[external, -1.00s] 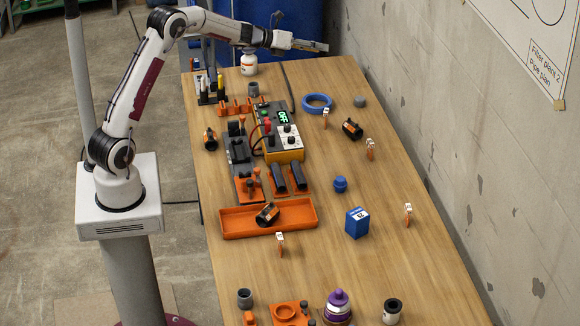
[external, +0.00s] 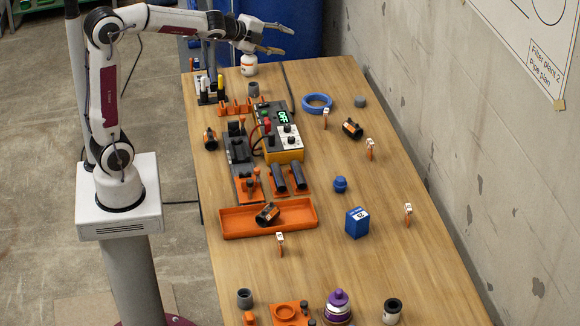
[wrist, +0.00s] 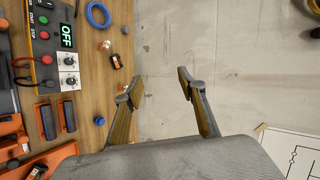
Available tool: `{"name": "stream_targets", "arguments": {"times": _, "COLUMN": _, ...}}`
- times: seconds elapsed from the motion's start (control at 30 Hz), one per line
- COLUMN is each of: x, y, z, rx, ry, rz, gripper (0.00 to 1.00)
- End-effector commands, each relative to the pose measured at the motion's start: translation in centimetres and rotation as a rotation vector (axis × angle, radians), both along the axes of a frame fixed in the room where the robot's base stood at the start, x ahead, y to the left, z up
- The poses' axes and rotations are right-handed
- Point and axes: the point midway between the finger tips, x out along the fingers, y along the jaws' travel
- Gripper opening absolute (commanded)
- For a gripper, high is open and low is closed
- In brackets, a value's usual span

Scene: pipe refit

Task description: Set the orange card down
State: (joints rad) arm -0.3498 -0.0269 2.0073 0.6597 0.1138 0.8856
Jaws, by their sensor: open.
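My gripper (external: 288,40) is open and empty, held high over the far end of the table. Its two spread fingers also show in the wrist view (wrist: 159,76), with only bare floor or wall between them. No separate orange card is plain to see. Several small orange-and-white tags stand on the table: one (external: 325,118) by the blue ring, one (external: 370,148) near the right edge, one (external: 408,213) farther forward, and one (external: 280,243) before the orange tray. I cannot tell whether any of them is the card. My gripper is apart from all of them.
An orange tray (external: 235,224) holds a black-and-orange pipe piece. A meter box (external: 285,140) reads OFF. A blue box (external: 357,223), a blue ring (external: 317,100) and a white bottle (external: 249,67) stand about. The table's right front is mostly clear.

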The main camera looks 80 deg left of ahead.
Motion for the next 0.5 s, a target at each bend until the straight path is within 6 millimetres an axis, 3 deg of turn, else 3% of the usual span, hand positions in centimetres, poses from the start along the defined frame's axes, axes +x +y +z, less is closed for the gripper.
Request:
{"name": "stream_targets", "arguments": {"times": 0.23, "x": -6.2, "y": -4.6, "z": -0.5, "rx": -0.264, "ry": -0.015, "rz": 0.159, "gripper": 0.4}}
{"name": "stream_targets", "arguments": {"times": 0.5, "x": -13.4, "y": -9.5, "z": -2.8, "rx": -0.55, "ry": 0.001, "rz": 0.333, "gripper": 0.4}}
